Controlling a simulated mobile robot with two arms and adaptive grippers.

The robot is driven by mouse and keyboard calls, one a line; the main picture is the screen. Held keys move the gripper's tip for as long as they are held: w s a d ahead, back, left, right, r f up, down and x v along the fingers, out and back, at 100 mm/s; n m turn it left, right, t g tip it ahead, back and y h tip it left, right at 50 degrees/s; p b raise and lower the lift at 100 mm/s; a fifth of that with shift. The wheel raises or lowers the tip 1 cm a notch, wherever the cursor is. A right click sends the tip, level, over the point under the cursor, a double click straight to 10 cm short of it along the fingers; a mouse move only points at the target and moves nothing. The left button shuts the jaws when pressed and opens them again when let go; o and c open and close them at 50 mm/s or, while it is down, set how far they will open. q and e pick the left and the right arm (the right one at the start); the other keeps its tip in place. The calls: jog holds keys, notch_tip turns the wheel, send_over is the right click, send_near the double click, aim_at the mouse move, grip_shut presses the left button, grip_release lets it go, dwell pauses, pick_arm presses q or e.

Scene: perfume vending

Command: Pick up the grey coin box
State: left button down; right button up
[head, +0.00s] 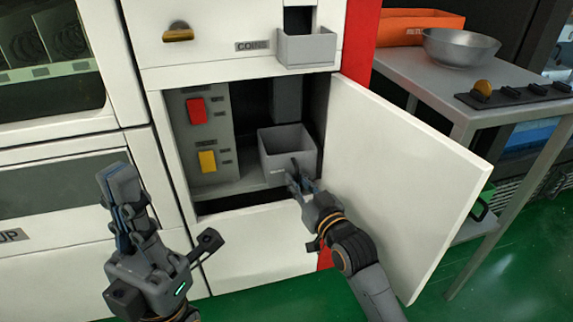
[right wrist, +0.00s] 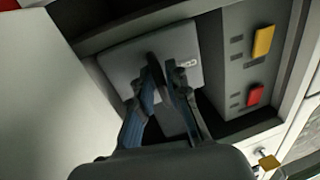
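The grey coin box (head: 276,172) is an open-topped box in the lower compartment of the white machine, behind the swung-open door. Its front face, with a small label, also shows in the right wrist view (right wrist: 122,62). My right gripper (head: 293,178) is at the front of the box, right of the label. In the right wrist view its fingertips (right wrist: 161,65) are close together around a dark narrow part against that face; whether they grip it is unclear. My left gripper (head: 165,208) is open and empty in front of the machine, left of the compartment.
The open white door (head: 400,175) stands right of my right arm. Red (head: 197,111) and yellow (head: 207,161) switches are on a panel left of the box. A coin tray (head: 307,48) juts out above. A metal table (head: 425,75) holding a bowl (head: 460,47) stands at right.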

jog(key=shift+w+a, duration=0.1)
jog(key=shift+w, duration=0.1)
grip_shut()
jog(key=shift+r, duration=0.1)
